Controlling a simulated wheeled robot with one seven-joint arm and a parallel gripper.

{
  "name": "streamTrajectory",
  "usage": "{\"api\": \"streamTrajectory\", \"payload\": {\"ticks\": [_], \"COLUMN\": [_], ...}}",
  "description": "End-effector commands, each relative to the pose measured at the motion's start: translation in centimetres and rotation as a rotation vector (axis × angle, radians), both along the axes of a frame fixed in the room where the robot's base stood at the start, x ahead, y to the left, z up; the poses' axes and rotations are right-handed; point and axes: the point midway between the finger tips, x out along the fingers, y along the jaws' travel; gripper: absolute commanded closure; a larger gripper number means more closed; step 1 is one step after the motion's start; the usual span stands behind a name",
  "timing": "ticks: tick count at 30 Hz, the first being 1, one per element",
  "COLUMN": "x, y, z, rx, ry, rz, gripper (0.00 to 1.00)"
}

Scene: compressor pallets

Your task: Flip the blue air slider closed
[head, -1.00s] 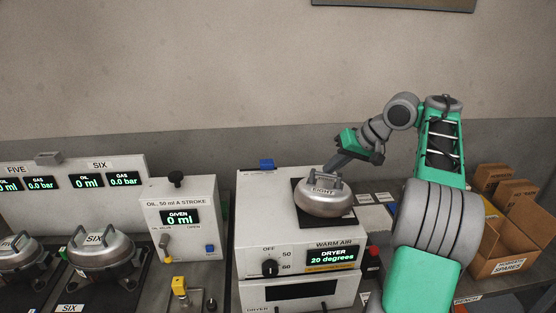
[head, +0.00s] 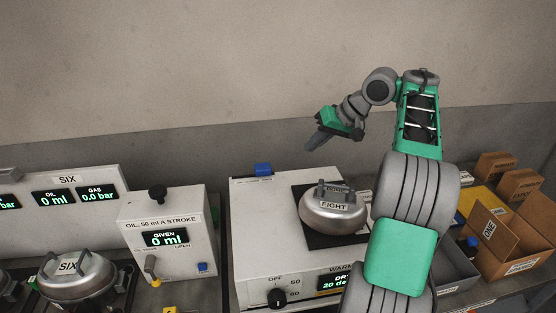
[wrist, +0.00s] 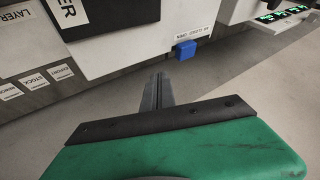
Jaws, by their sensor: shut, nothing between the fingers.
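The blue air slider (head: 263,169) is a small blue block at the back left edge of the white warm-air dryer (head: 262,225). My gripper (head: 312,145) is shut and empty. It is up and to the right of the slider in the head view, apart from it. In the wrist view my shut fingers (wrist: 158,80) point toward the dryer, just left of the slider, with a gap.
Cardboard boxes (head: 495,235) stand at the right. The wall behind is bare.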

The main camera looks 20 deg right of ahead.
Motion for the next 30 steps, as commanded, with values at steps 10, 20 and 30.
{"api": "streamTrajectory", "payload": {"ticks": [10, 20, 30], "x": [0.4, 3.2, 5.3], "y": [0.4, 2.8, 7.0], "z": [-0.8, -6.0, -8.0], "rx": [0.002, 0.003, 0.001], "ry": [0.001, 0.003, 0.002], "rz": [0.002, 0.003, 0.004], "gripper": [1.00, 1.00, 1.00]}}
